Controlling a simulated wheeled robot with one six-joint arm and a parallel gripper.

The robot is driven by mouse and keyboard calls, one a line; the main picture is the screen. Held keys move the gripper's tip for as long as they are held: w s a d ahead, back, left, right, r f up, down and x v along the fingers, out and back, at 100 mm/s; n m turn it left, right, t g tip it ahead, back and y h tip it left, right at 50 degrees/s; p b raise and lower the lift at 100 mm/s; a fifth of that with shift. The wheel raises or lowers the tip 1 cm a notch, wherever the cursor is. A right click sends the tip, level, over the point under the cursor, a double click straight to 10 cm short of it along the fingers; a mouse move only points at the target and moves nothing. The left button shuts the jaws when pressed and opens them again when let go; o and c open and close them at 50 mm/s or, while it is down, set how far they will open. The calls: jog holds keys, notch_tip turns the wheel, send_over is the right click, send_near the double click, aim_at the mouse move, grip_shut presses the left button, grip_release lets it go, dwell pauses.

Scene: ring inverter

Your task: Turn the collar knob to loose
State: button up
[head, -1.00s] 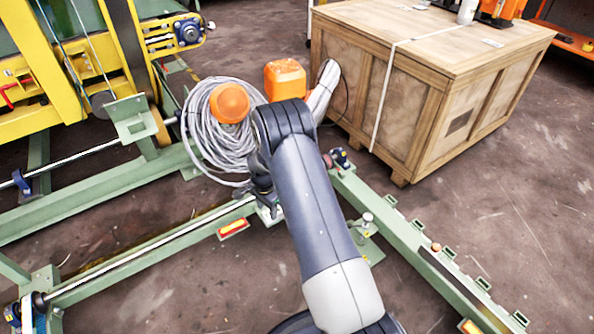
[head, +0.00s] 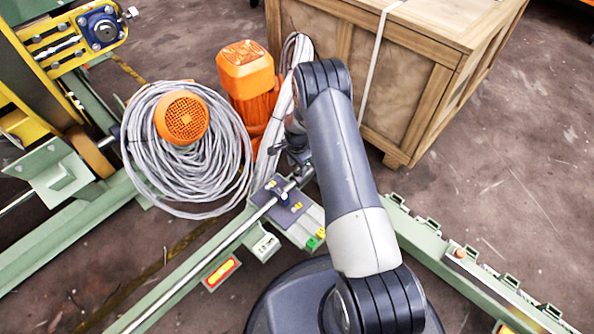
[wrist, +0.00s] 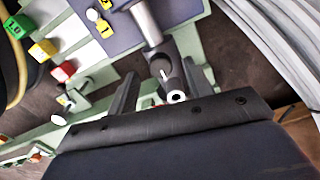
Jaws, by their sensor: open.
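In the wrist view a dark collar (wrist: 160,58) sits around the end of a silver shaft (wrist: 146,22). A small knob with a pale round end (wrist: 176,96) sticks out just below it. My gripper (wrist: 158,82) is open, with one dark finger on each side of the collar and knob. I cannot tell whether either finger touches them. In the head view the silver shaft (head: 215,235) runs up to the right, and my gripper (head: 298,158) is over its far end, mostly hidden behind my arm. The knob's setting cannot be read.
A grey cable coil (head: 150,170) and orange motors (head: 246,70) stand behind. A wooden crate (head: 420,75) is at upper right.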

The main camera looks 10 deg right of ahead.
jog(key=shift+f, duration=1)
jog(key=c, duration=1)
